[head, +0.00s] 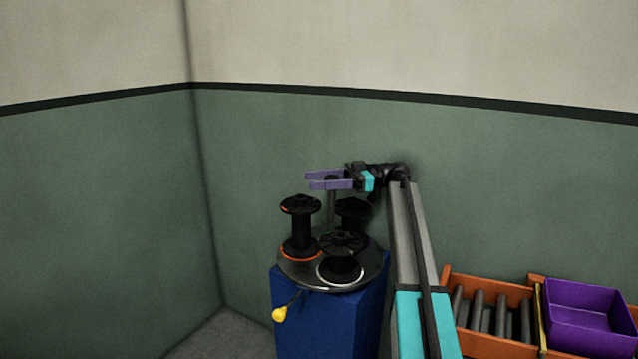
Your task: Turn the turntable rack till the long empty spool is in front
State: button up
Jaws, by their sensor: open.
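The turntable rack (369,276) is a round dark disc on top of a blue pedestal (325,325). A long black spool with a bare thin core (301,232) stands upright at the rack's left, an orange ring round its foot. A shorter black spool (342,258) with a white ring round its foot stands at the front. Another black spool (352,212) stands at the back right, its lower part hidden. A yellow knob (279,314) sticks out at the rack's front left on a thin dark rod. My gripper (308,180), with purple fingers, is open and empty above the rack's back.
A thin upright post (331,207) rises from the rack's middle, just under my gripper. At the right are an orange tray (489,345) with several grey rollers and a purple bin (590,317). Green-and-cream walls meet in a corner behind. Bare floor (225,335) shows left of the pedestal.

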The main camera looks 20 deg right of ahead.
jog(key=s+a+r, duration=0.1)
jog(key=s+r, duration=0.1)
jog(key=s, duration=0.6)
jog(key=s+a+r, duration=0.1)
jog(key=s+r, duration=0.1)
jog(key=s, duration=0.5)
jog(key=shift+s+a+r+p, duration=0.15)
jog(key=shift+s+a+p, duration=0.1)
jog(key=shift+s+p, duration=0.15)
dwell(0.6)
